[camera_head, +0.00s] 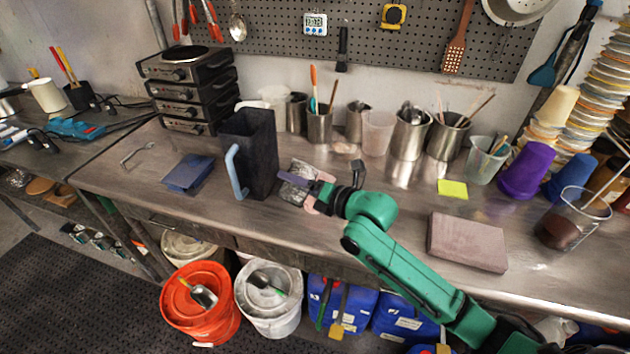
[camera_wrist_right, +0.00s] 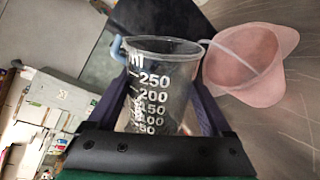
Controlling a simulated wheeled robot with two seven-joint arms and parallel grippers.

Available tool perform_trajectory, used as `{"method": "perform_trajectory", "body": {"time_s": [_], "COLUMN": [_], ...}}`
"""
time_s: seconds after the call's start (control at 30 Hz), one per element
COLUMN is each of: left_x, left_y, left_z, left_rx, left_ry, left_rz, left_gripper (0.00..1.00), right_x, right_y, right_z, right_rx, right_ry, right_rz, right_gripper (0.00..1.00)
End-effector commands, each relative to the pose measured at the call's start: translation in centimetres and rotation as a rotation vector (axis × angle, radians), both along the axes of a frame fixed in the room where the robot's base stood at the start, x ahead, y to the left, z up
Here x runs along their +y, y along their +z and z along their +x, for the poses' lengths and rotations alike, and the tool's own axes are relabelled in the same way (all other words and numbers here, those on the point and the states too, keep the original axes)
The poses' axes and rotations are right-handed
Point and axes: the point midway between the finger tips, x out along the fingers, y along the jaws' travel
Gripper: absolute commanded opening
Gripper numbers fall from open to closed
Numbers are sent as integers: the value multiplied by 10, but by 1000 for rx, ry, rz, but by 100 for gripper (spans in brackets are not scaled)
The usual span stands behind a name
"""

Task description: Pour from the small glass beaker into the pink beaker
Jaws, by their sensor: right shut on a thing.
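My right gripper (camera_head: 306,190) is shut on the small glass beaker (camera_head: 297,172), just right of the dark pitcher. In the right wrist view the glass beaker (camera_wrist_right: 160,85), with white volume marks, sits between the purple fingers (camera_wrist_right: 160,112). I cannot make out any liquid in it. The pink beaker (camera_wrist_right: 240,75) stands right of the glass beaker's rim in that view, its mouth visible. A pale curved line crosses that mouth; I cannot tell what it is. In the head view only a pink bit (camera_head: 312,204) shows by the gripper, mostly hidden. My left gripper is not in view.
The tall dark pitcher (camera_head: 258,155) with a pale blue handle stands close left of the gripper. A blue sheet-like object (camera_head: 189,172) lies further left. Metal cups (camera_head: 408,135) line the back. A grey-pink slab (camera_head: 467,242) lies right of my arm; a yellow note (camera_head: 452,189) lies behind it.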

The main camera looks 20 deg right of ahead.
Motion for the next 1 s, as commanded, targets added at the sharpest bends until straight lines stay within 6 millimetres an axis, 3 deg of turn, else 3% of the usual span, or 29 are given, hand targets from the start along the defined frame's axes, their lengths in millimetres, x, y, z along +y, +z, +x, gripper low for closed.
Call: {"method": "perform_trajectory", "body": {"time_s": [1.0], "left_x": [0], "left_y": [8], "left_z": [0], "left_rx": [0], "left_ry": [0], "left_rz": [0], "left_gripper": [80], "right_x": [0], "right_y": [5], "right_z": [0], "right_rx": [33], "right_ry": [-1], "right_rz": [39], "right_gripper": [6]}}
